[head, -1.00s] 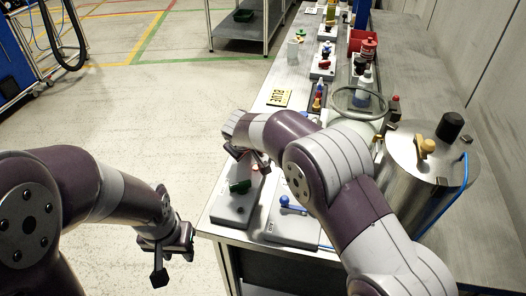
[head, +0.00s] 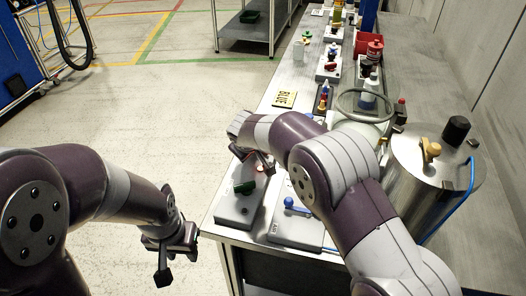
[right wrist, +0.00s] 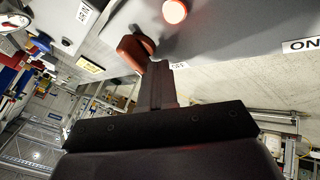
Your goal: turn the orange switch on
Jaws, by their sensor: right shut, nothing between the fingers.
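The orange switch (right wrist: 133,50) shows in the right wrist view as a reddish-orange lever on a grey box, beside a lit red-orange lamp (right wrist: 174,11). A partly covered label is close to the lever, and an ON label (right wrist: 300,45) is farther right. My right gripper (right wrist: 160,72) is shut and empty, its tips right next to the lever; I cannot tell whether they touch. In the head view my right gripper (head: 262,163) is over the grey box (head: 233,213) at the near table corner, and I cannot make out the orange lever. My left gripper (head: 174,258) is open and empty, beyond the table's left edge.
A dark green part (head: 245,187) is on the near grey box. A blue switch (head: 292,204) is on the neighbouring box. A steel drum (head: 412,190) with a blue hose stands right of my right arm. Bottles and more switch boxes line the table behind.

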